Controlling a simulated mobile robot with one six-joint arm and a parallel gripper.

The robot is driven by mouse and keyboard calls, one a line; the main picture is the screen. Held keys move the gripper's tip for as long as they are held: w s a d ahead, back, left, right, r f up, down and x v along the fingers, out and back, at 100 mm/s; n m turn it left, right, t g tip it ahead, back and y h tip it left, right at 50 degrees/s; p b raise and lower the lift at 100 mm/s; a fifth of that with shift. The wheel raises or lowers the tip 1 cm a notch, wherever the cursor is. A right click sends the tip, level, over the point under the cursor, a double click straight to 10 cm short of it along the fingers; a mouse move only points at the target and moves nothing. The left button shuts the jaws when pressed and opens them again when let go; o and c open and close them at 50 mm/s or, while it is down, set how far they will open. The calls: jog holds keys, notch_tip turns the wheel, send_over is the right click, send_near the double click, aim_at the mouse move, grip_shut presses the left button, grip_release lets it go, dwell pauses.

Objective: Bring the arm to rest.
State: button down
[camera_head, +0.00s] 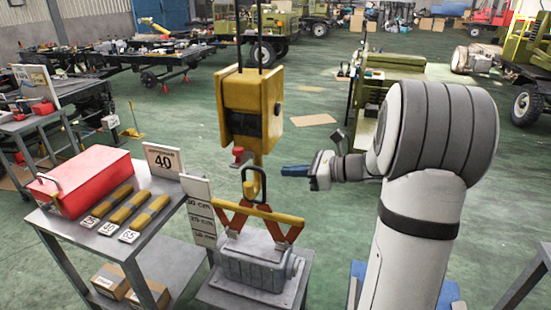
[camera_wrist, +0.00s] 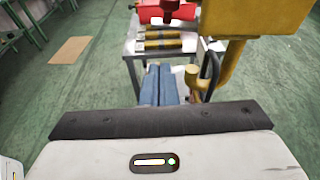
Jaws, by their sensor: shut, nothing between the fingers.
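My gripper (camera_head: 296,171) is at the end of my white and grey arm, in the middle of the head view. Its blue fingers point left and are shut with nothing between them. In the wrist view the two blue fingers (camera_wrist: 159,85) lie side by side. The gripper is just right of the yellow hoist block (camera_head: 250,105) and its hook (camera_head: 252,183), with a visible gap in the head view. The hook also shows in the wrist view (camera_wrist: 191,82), right of the fingers.
Below the hook, a red and yellow lifting clamp (camera_head: 262,212) sits over a grey casting (camera_head: 256,258) on a stand. A metal cart (camera_head: 60,216) at left carries a red toolbox (camera_head: 84,180), several yellow bars (camera_head: 131,207) and a "40" sign (camera_head: 163,160). Green floor is open behind.

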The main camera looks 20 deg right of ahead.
jog(key=s+a+f+n+g+h, duration=0.2)
jog(key=s+a+n+g+h, duration=0.3)
jog(key=s+a+n, duration=0.7)
jog(key=s+d+n+h, duration=0.2)
jog(key=s+n+h, duration=0.1)
jog(key=s+n, duration=0.3)
jog(key=s+d+f+n+h, duration=0.1)
jog(key=s+d+n+h, duration=0.2)
jog(key=s+n, duration=0.3)
jog(key=shift+s+d+f+h, duration=0.2)
jog(key=shift+s+f+h, duration=0.05)
jog(key=shift+s+h, duration=0.5)
jog(key=shift+w, duration=0.1)
